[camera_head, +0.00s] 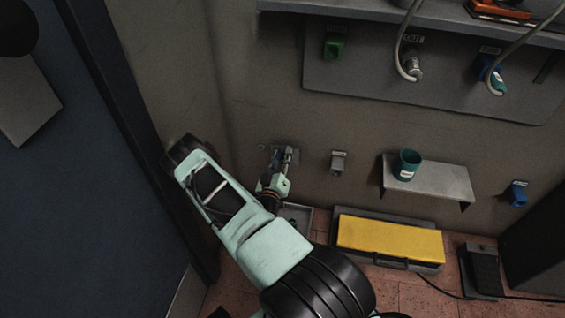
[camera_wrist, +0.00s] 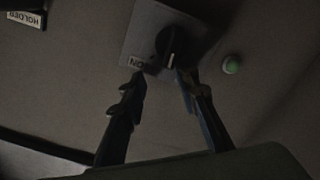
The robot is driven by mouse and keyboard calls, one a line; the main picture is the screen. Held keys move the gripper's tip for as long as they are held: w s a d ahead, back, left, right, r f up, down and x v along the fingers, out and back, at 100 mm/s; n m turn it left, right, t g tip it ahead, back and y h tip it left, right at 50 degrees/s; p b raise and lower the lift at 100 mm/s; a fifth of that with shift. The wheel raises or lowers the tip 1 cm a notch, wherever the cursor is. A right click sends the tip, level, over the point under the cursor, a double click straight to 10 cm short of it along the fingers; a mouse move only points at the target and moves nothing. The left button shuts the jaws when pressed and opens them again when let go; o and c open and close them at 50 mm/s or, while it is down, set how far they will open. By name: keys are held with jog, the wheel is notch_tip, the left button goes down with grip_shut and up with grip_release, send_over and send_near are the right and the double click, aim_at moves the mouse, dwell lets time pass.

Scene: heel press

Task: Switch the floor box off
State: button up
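A grey switch plate with a round dark knob (camera_wrist: 172,44) is on the wall in the wrist view. A small label on the plate appears upside down and seems to read "ON". A pale line on the knob points towards the lower edge of the picture. A green lamp (camera_wrist: 231,64) is to the right of the plate. My gripper (camera_wrist: 162,75) is open, its fingertips apart at the plate's lower edge, near the knob; contact cannot be told. In the head view my gripper (camera_head: 284,163) covers most of the switch plate.
A wall holder (camera_head: 338,162) is right of my gripper, then a small shelf (camera_head: 440,180) with a teal cup (camera_head: 408,164). A yellow-topped box (camera_head: 390,238) and a black pedal (camera_head: 483,270) are on the floor. A panel with plugs hangs above.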

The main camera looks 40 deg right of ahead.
notch_tip(320, 180, up, 6)
jog(key=shift+f, duration=0.1)
dwell(0.4)
